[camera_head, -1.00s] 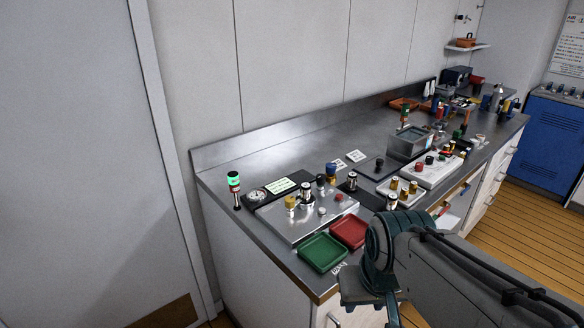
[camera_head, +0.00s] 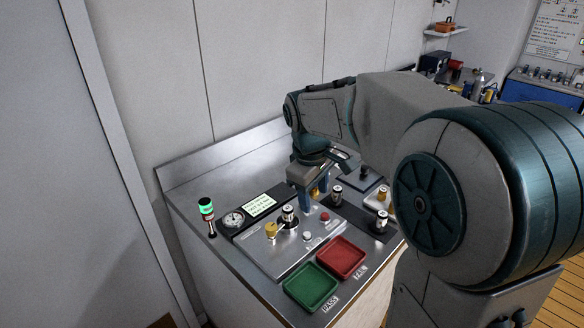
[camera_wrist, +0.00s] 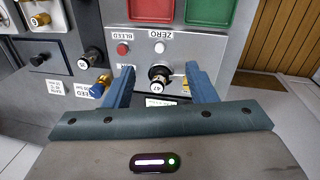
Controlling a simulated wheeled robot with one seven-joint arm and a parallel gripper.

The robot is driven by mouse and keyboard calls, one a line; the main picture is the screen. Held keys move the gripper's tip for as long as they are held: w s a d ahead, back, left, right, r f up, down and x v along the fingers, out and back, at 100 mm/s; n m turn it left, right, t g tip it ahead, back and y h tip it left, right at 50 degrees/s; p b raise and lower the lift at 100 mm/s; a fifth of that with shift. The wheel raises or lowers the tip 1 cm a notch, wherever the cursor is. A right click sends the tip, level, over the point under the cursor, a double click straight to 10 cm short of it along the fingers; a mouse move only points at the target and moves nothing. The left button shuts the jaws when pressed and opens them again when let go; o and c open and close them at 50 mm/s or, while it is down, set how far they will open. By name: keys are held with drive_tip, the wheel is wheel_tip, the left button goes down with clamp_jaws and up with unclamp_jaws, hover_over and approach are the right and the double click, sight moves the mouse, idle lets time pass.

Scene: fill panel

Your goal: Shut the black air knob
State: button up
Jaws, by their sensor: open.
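The silver panel (camera_head: 262,257) carries the knobs, a red BLEED button (camera_head: 324,217) and a pale ZERO button (camera_head: 307,237). My gripper (camera_head: 315,199) is open, pointing down at the panel's back right part. There my gripper (camera_wrist: 160,78) straddles the view of a fitting marked 47 (camera_wrist: 158,80). A blue knob on brass (camera_wrist: 97,90) shows left of the left finger. I cannot tell if the fingers touch anything.
A brass knob (camera_head: 271,230) and a black-and-white fitting (camera_head: 288,214) stand left of my gripper. A gauge (camera_head: 233,219), a lit display (camera_head: 260,205) and a green-lit lamp (camera_head: 206,212) lie further left. Green (camera_head: 310,307) and red (camera_head: 341,272) trays sit in front.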

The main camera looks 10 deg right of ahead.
drive_tip(key=w+d+f+n+g+y+p, duration=0.15)
drive_tip(key=w+n+p, duration=0.5)
drive_tip(key=w, duration=1.25)
drive_tip(key=shift+n, duration=0.75)
drive_tip(key=f, duration=1.3)
drive_tip(key=shift+s+f+p, duration=0.2)
drive_tip(key=shift+s+p, duration=0.05)
drive_tip(key=shift+p, duration=0.1)
drive_tip(key=c, duration=1)
